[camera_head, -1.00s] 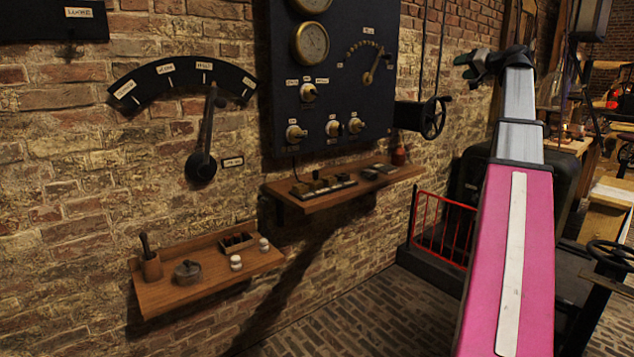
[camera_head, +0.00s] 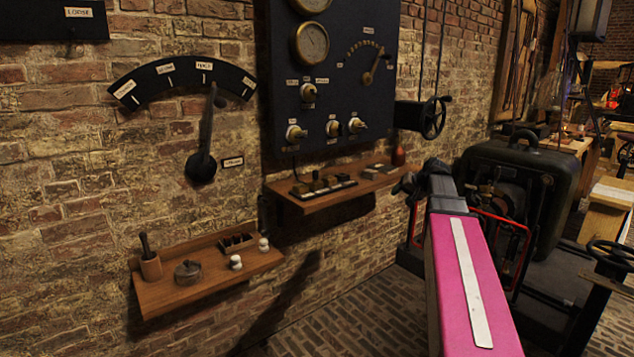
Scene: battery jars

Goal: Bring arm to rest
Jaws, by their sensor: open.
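My pink arm reaches up from the bottom right of the head view. My gripper (camera_head: 404,187) is small and dark at the arm's far end, just right of the upper wooden shelf (camera_head: 290,189). It looks empty, and its jaws are open, though the fingers are hard to make out against the dark background. I cannot tell whether it touches anything. The arm covers part of the red railing and the floor behind it.
The lower wooden shelf (camera_head: 205,287) holds a pot, a lidded jar and small white pieces. A dark gauge panel (camera_head: 330,100) and a lever (camera_head: 202,150) are on the brick wall. A dark machine (camera_head: 525,190) stands behind the arm. Brick floor shows below the shelves.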

